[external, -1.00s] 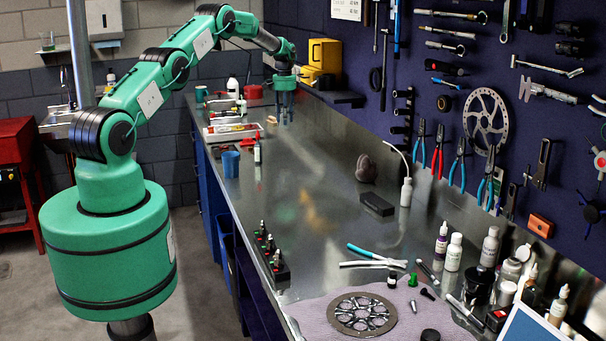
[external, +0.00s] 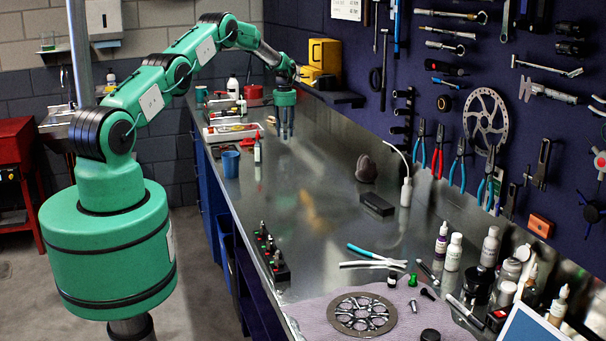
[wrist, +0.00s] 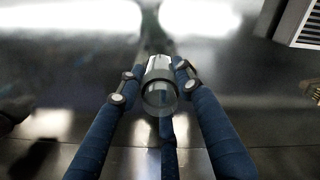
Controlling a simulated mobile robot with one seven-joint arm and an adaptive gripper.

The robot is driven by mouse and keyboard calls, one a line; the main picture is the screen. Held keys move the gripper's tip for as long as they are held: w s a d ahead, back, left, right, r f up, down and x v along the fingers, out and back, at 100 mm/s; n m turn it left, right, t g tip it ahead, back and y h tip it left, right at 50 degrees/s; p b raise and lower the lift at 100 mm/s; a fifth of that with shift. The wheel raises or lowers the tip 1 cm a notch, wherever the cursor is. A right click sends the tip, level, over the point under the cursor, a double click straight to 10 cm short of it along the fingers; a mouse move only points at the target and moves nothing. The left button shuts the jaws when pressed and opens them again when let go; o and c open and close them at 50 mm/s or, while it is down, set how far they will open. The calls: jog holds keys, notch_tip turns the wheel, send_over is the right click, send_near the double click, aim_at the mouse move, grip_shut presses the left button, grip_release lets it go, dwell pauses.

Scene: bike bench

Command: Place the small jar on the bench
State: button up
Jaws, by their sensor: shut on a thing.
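The small jar (wrist: 160,92) shows in the wrist view as a clear, grey-looking cylinder. It sits between the dark blue fingers of my gripper (wrist: 155,85), which are shut on it. In the external view my gripper (external: 286,132) points down over the far part of the metal bench (external: 300,185). The jar cannot be made out there. I cannot tell whether the jar touches the bench surface or hangs just above it.
A yellow box (external: 324,55) stands on a dark shelf at the back. A tray (external: 232,132) and a blue cup (external: 231,163) are left of my gripper. A dark block (external: 377,204) and a brown lump (external: 366,168) lie to the right. The bench between is clear.

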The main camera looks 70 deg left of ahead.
jog(key=shift+f, duration=1.55)
jog(key=shift+f, duration=0.2)
jog(key=o, duration=1.2)
jog(key=shift+r, duration=0.15)
notch_tip(320, 180, up, 12)
jog(key=shift+r, duration=0.1)
